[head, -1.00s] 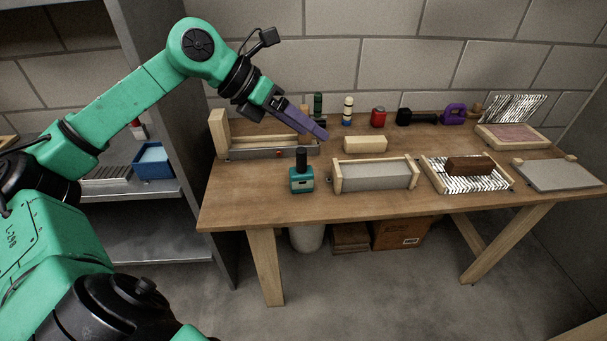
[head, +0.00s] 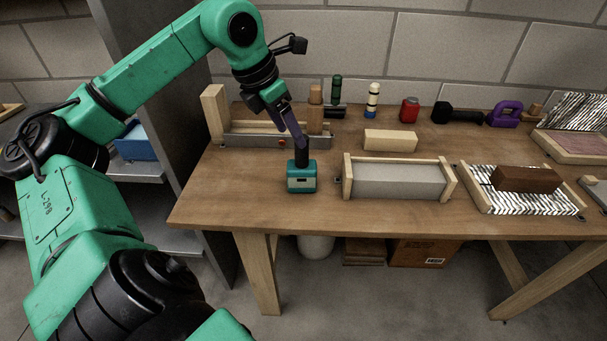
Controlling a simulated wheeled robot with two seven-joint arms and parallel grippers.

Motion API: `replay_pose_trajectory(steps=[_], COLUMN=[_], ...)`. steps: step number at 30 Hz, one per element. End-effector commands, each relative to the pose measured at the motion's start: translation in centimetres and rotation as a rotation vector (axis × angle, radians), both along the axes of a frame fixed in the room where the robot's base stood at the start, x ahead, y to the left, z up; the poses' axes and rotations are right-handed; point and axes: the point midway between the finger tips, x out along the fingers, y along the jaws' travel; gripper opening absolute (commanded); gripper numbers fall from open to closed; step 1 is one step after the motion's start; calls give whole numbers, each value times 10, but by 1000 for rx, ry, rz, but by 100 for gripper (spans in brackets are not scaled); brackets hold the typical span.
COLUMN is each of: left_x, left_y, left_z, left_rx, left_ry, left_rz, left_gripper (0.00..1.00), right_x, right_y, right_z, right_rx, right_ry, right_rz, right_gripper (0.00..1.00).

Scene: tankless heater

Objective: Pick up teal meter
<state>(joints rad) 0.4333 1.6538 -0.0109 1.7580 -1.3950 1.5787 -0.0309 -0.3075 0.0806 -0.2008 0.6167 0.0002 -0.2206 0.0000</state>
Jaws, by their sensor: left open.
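The teal meter (head: 302,180) stands upright on the workbench, near its front left. It has a teal box body with a pale front panel and a black cylindrical top. My left gripper (head: 301,144) points down at the black top from above and behind. Its purple fingers are open and overlap the top in the head view; I cannot tell whether they touch it. My right gripper is out of view.
A wooden fixture with a metal rail (head: 240,140) stands behind the meter. A grey block in a wooden frame (head: 398,181) is close on its right. A pale wood block (head: 390,140) lies further back. Bare bench top (head: 240,200) lies left of the meter.

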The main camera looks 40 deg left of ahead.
Motion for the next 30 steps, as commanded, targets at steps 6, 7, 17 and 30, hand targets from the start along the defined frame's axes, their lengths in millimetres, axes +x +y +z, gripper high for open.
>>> replay_pose_trajectory(steps=[6,7,17,30], left_x=[13,15,32,32], left_y=[-4,-4,-8,-8], left_z=[-29,-33,-71,-71], left_rx=[-4,-4,-2,-2], left_ry=[2,3,-2,-1], left_rz=[-1,-1,1,1], left_gripper=[73,73,73,0], right_x=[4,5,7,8], right_y=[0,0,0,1], right_z=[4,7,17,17], right_rx=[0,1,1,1], right_ry=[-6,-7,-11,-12], right_rz=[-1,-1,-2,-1], right_gripper=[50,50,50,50])
